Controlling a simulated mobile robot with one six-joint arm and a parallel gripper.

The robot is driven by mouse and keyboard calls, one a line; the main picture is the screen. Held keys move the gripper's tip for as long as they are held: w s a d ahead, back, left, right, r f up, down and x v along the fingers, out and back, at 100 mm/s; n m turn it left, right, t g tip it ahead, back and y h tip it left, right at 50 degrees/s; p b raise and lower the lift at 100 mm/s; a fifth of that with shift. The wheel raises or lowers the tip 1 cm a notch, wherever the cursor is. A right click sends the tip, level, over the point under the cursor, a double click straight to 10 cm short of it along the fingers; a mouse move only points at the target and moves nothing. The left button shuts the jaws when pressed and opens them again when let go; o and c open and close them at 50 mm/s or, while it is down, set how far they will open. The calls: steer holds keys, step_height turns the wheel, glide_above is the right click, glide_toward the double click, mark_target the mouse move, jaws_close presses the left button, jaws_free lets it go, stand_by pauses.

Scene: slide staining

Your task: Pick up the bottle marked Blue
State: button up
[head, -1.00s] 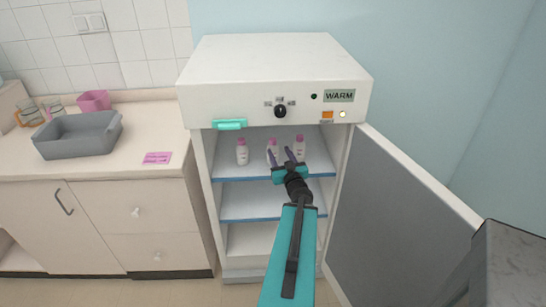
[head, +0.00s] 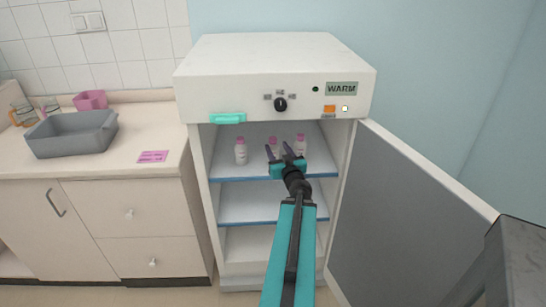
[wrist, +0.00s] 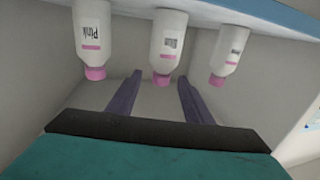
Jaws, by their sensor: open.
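Three white bottles with pink caps stand in a row on the top shelf of the open cabinet: a left bottle (head: 240,154), a middle one (head: 273,142) and a right one (head: 300,144). In the wrist view they appear upside down. There the left bottle (wrist: 92,30) reads "Pink"; the labels on the middle bottle (wrist: 168,42) and right bottle (wrist: 230,52) are too small to read surely, so I cannot tell which is Blue. My gripper (head: 278,152) is open and empty, its fingers in front of the middle bottle, partly covering it in the head view.
The warming cabinet (head: 275,75) has its door (head: 415,215) swung open to the right. The lower shelf (head: 245,203) is empty. On the left counter are a grey tub (head: 70,140), a pink container (head: 90,99), glass jugs and a pink card (head: 153,157).

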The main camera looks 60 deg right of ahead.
mark_target(275, 143)
steer(key=shift+w+d+b, duration=0.4)
steer(key=shift+d+b, duration=0.05)
steer(key=shift+b, duration=1.7)
steer(key=shift+w+d+r+p, duration=0.15)
steer(key=shift+w+d+p, duration=0.15)
steer(key=shift+w+d, duration=0.2)
steer(key=shift+x, duration=0.8)
steer(key=shift+w, duration=0.1)
steer(key=shift+p+x, duration=1.25)
steer(key=shift+x, duration=0.4)
steer(key=shift+p+x, duration=0.3)
steer(key=shift+x, duration=0.6)
steer(key=shift+w+a, duration=0.1)
steer(key=shift+a, duration=0.1)
jaws_close()
